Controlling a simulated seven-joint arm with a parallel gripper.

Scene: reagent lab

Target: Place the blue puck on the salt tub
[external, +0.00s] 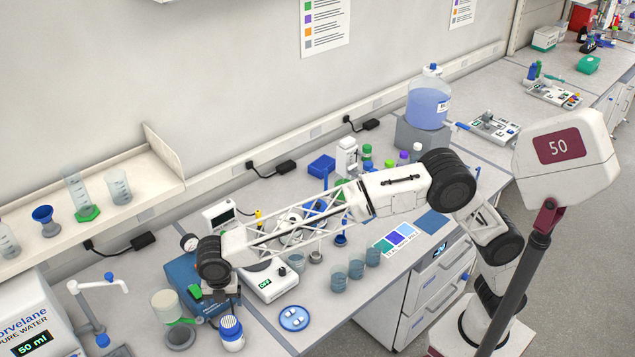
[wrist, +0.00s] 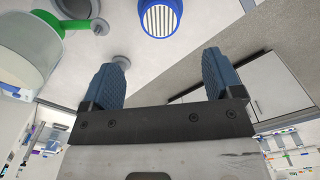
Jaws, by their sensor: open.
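A flat, round blue disc with paler marks, which looks like the blue puck (external: 294,318), lies on the bench near its front edge in the external view. In the wrist view the tub's blue-rimmed, striped top (wrist: 160,18) is at the upper middle, beyond my fingertips. My gripper (external: 222,292) is above and behind the tub in the external view. In the wrist view its blue fingers (wrist: 163,57) are spread apart with nothing between them.
A white instrument (external: 270,282) is behind the puck. Several beakers (external: 356,266) stand to the right. Bare bench surrounds the puck.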

